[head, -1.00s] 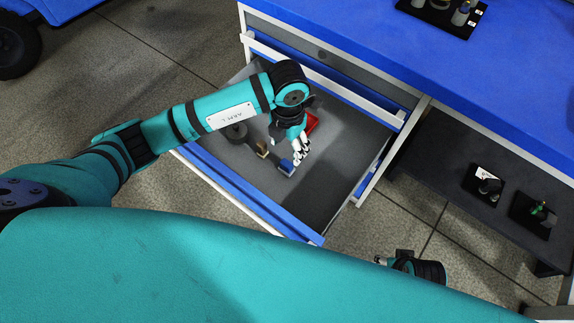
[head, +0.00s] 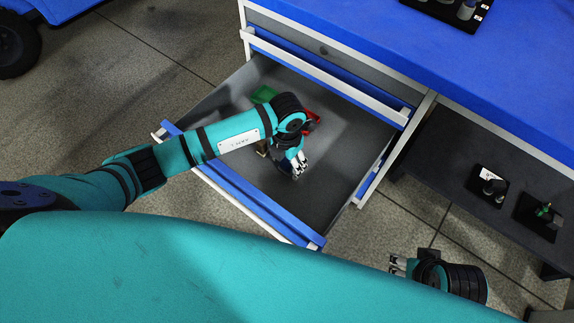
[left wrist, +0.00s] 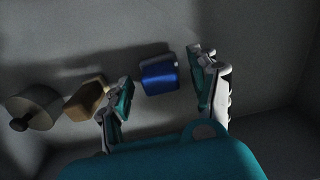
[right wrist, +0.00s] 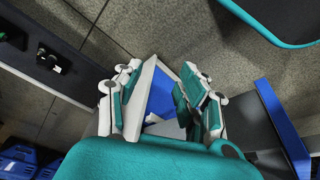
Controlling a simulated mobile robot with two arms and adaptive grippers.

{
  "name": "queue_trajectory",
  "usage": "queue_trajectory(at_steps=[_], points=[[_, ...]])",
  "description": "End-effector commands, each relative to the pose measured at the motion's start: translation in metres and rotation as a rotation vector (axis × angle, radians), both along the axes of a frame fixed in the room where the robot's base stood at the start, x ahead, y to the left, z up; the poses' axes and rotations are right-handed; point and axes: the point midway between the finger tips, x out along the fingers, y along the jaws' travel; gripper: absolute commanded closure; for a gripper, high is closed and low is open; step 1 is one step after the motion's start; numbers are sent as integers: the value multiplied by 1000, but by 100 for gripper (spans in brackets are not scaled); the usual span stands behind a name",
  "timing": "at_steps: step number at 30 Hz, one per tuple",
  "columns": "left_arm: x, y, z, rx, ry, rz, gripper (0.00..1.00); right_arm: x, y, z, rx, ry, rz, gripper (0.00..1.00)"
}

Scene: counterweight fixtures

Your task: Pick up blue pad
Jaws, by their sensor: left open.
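The blue pad (left wrist: 159,75) is a small block on the drawer floor, in the left wrist view. It lies ahead of and between the spread fingers of my left gripper (left wrist: 160,88), with no visible contact. In the head view my left gripper (head: 298,168) reaches down into the drawer, and its fingers and arm mostly hide the pad. My right gripper (head: 394,265) is outside the drawer, at the lower right. Its fingers stand apart and empty in the right wrist view (right wrist: 160,100).
The open drawer (head: 322,205) also holds a tan block (left wrist: 86,98), a grey knobbed weight (left wrist: 34,107), a red tray (head: 313,120) and a green piece (head: 264,94). The blue workbench (head: 480,75) stands behind. A dark shelf (head: 455,165) is at the right.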

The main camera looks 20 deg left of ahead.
Motion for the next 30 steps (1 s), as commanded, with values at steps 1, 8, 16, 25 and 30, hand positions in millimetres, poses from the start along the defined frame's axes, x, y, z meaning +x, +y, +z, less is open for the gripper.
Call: queue_trajectory(at_steps=[1,8,16,25,30], points=[[0,0,0,0,0,0,38,0,0,0,0,0,0,60],[0,0,1,0,0,0,63,0,0,0,0,0,0,60],[0,0,1,0,0,0,97,0,0,0,-1,0,0,60],[1,0,9,-1,-2,1,97,2,0,1,1,-5,0,60],[1,0,41,-2,-5,-1,97,7,2,-30,0,19,2,60]])
